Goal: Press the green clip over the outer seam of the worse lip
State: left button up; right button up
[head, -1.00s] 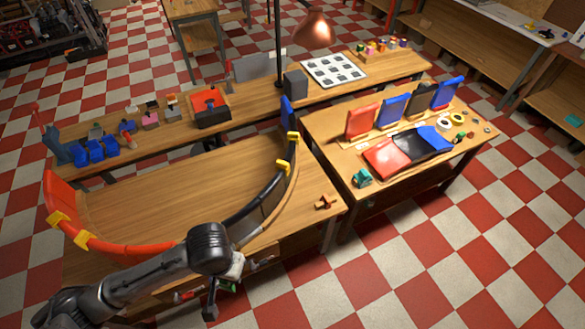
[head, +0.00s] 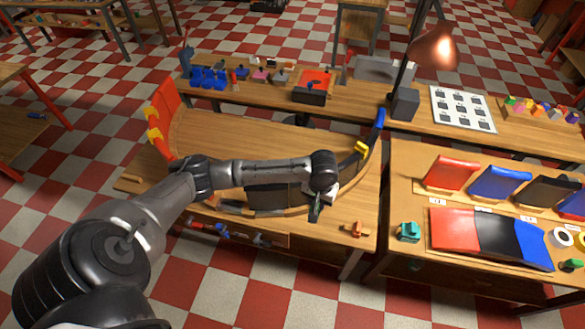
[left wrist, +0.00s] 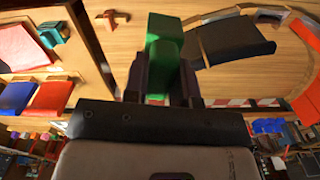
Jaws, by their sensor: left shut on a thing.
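My left gripper (head: 316,208) is above the front right of the bench. In the left wrist view, it is shut on the green clip (left wrist: 165,50), which sticks out beyond the fingertips over bare wood. A dark panel (left wrist: 235,40) lies beside the clip there, apart from it. My arm hides part of the lip in the head view. My right gripper is not in view.
An orange clamp (head: 357,229) sits near the bench's front right corner. The right table holds a teal object (head: 408,231), colored sample panels (head: 490,238) and upright panels (head: 498,181). A copper lamp (head: 435,47) hangs over the back bench. The bench middle (head: 245,140) is bare.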

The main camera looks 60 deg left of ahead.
pick_arm(q)
jog(key=w+a+f+n+b, duration=0.1)
jog(key=a+f+n+b, duration=0.1)
jog(key=a, duration=0.9)
jog(key=w+a+f+n+b, duration=0.1)
jog(key=a+f+n, duration=0.3)
jog(key=a, duration=0.7)
jog(key=shift+w+f+n+b, duration=0.4)
jog(key=shift+n+b, duration=0.05)
jog(key=shift+n, duration=0.15)
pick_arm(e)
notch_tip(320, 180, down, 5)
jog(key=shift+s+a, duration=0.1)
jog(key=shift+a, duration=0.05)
pick_arm(q)
jog(key=shift+d, duration=0.1)
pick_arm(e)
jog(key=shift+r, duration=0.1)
pick_arm(q)
notch_tip(320, 180, down, 9)
jog(key=b, duration=0.3)
jog(key=shift+f, duration=0.15)
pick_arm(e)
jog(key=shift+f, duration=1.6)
pick_arm(q)
jog(key=shift+f, duration=0.3)
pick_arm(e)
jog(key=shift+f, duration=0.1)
pick_arm(q)
jog(key=o, duration=1)
